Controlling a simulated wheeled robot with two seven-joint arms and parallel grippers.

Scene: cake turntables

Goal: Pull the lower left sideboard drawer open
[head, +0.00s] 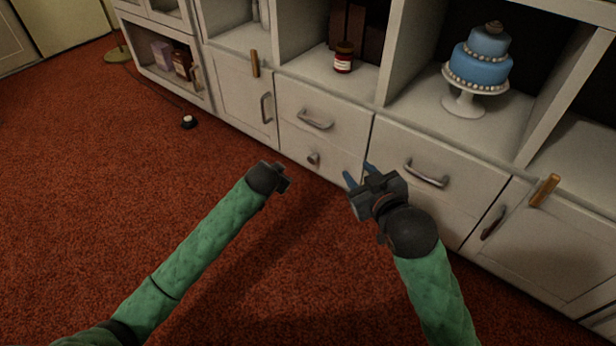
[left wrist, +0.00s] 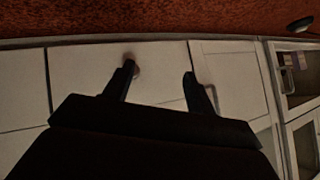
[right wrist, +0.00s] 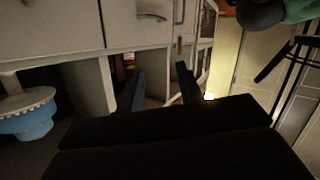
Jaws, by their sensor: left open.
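The lower left drawer (head: 335,170) is a closed pale panel with a small knob (head: 313,158), below a drawer with a bar handle (head: 315,120). My left gripper (head: 284,182) is low in front of the sideboard, left of the knob in the head view, its fingers mostly hidden there. In the left wrist view, my left gripper (left wrist: 158,74) is open and empty, facing the drawer front (left wrist: 155,80). One fingertip overlaps the blurred knob (left wrist: 133,62); contact cannot be told. My right gripper (head: 358,174) is open and empty, right of the knob, before the drawers.
The sideboard (head: 270,58) has open shelves above. A blue tiered cake (head: 481,62) stands on a white stand (head: 464,102). A red-labelled jar (head: 343,60) is on the middle shelf. A small dark object (head: 188,122) lies on the red carpet (head: 130,190), which is otherwise mostly clear.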

